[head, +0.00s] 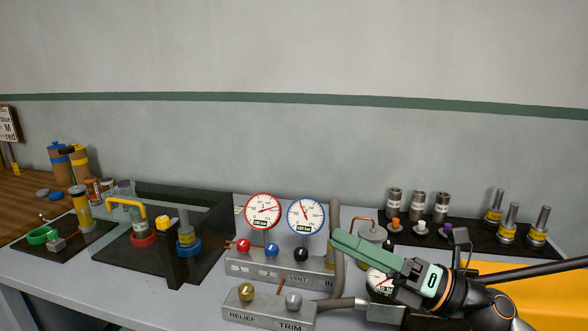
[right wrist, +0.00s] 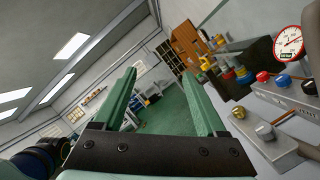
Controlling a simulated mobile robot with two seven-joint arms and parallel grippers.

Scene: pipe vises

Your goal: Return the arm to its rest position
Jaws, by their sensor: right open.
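My right gripper (head: 358,252) reaches in from the right in the head view, its green fingers pointing left above the bench. In the right wrist view its two green fingers (right wrist: 168,102) stand wide apart with nothing between them; green floor and the far room show through the gap. The gripper is open and empty, close to the grey valve manifold (head: 275,268). The manifold also shows at the right of the right wrist view (right wrist: 291,97). My left gripper is not in view.
A red-rimmed gauge (head: 262,210) and a blue-rimmed gauge (head: 306,215) stand on the manifold. A dark rack (head: 420,238) with metal cylinders lies behind my right arm. Dark trays (head: 117,257) with pipe parts fill the left. A yellow surface (head: 545,291) lies at right.

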